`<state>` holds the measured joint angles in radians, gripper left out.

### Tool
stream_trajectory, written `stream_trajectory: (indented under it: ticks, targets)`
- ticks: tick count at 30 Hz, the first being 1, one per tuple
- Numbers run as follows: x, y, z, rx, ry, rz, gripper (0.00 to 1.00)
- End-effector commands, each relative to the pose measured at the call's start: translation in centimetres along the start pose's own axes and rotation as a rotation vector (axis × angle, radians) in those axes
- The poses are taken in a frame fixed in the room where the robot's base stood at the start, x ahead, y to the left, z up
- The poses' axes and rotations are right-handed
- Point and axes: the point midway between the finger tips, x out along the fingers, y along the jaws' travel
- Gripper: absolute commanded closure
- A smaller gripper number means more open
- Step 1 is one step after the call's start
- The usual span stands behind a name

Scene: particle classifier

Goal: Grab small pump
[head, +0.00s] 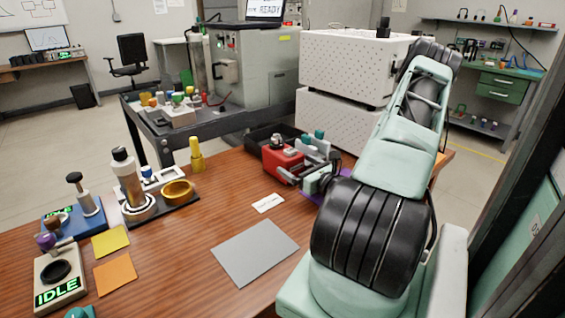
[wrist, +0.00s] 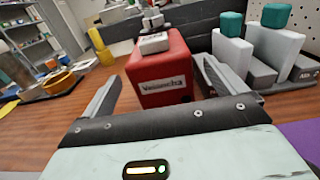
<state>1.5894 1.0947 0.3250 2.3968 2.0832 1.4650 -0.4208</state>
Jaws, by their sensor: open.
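The small pump is most likely the red box (head: 283,164) with a white and grey fitting on top and a label on its front, standing upright on the wooden table. In the wrist view the red box (wrist: 162,80) is straight ahead, between the two fingers. My gripper (wrist: 160,68) is open, with one finger to the left and one to the right of the box. Gaps show on both sides, so it is not held. In the head view my gripper (head: 307,178) is low beside the box, partly hidden by my arm.
White and grey blocks with teal caps (wrist: 272,45) stand close to the right finger. A black tray (head: 268,138) lies behind the red box. A gold bowl (head: 178,190) and a yellow bottle (head: 196,155) are to the left.

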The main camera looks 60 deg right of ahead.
Motion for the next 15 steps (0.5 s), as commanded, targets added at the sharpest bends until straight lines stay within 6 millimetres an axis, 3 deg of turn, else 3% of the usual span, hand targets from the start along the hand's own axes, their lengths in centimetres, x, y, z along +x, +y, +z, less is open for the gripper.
stream_trajectory:
  ticks: [7, 15]
  targets:
    - [1.8, 0.0, 0.0, 0.001, -0.001, 0.000, 0.04]
    - [5.6, 0.0, -0.2, 0.000, -0.002, 0.001, 0.04]
